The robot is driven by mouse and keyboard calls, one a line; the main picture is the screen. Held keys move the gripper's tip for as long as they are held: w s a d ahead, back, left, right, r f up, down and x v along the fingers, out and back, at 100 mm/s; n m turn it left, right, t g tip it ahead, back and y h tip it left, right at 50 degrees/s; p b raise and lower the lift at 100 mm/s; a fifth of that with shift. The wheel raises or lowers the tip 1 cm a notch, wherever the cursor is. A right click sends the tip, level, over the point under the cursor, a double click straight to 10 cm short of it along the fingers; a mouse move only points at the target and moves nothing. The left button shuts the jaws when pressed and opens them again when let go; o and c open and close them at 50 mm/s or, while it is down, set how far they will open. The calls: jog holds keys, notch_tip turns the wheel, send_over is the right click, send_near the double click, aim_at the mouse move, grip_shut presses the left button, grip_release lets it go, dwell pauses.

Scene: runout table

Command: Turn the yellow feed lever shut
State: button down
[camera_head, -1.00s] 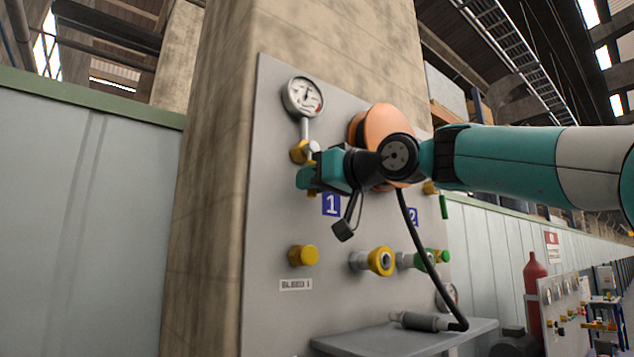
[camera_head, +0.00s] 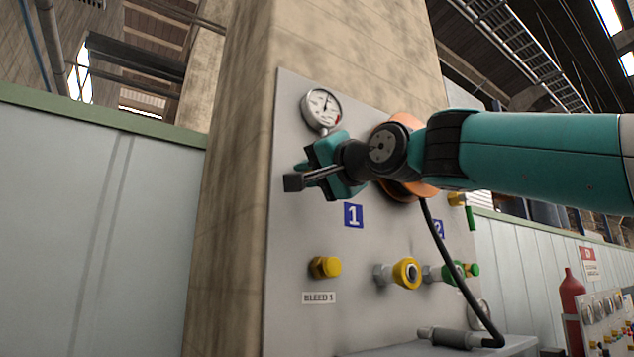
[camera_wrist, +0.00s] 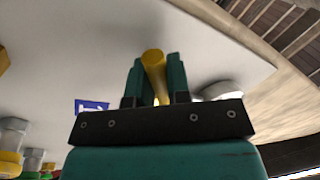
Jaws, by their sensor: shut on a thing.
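The yellow feed lever (camera_wrist: 154,68) stands between the two teal fingers of my gripper (camera_wrist: 156,78) in the wrist view. The fingers are closed on its sides. In the head view, my gripper (camera_head: 322,164) is at the upper left of the grey panel (camera_head: 296,240), just below the round pressure gauge (camera_head: 321,108) and above the blue "1" plate (camera_head: 353,216). There the lever and its valve body are hidden behind my gripper.
Below are a yellow knob (camera_head: 325,267) over a "BLEED 1" label, a yellow-ringed coupling (camera_head: 406,272) and a green-ended fitting (camera_head: 455,272). An orange disc (camera_head: 404,123) and black hose (camera_head: 447,256) sit close to my wrist. A shelf (camera_head: 510,345) juts out below.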

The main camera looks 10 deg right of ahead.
jog(key=m, duration=0.1)
jog(key=r+m, duration=0.1)
jog(key=a+r+m, duration=0.1)
jog(key=m, duration=0.1)
jog(key=shift+s+t+h, duration=0.25)
jog(key=shift+t+h, duration=0.05)
jog(key=shift+t, duration=0.1)
jog(key=shift+a+r+m+t+h+p, duration=0.15)
jog(key=shift+r+m+h, duration=0.35)
jog(key=shift+m, duration=0.8)
jog(key=shift+d+r+m+t+h+p, duration=0.1)
jog(key=shift+r+m+t+h+p, duration=0.15)
jog(key=shift+r+m, duration=0.7)
jog(key=shift+f+m, duration=0.3)
jog(key=shift+m, duration=0.15)
jog(key=c, duration=1.1)
grip_release()
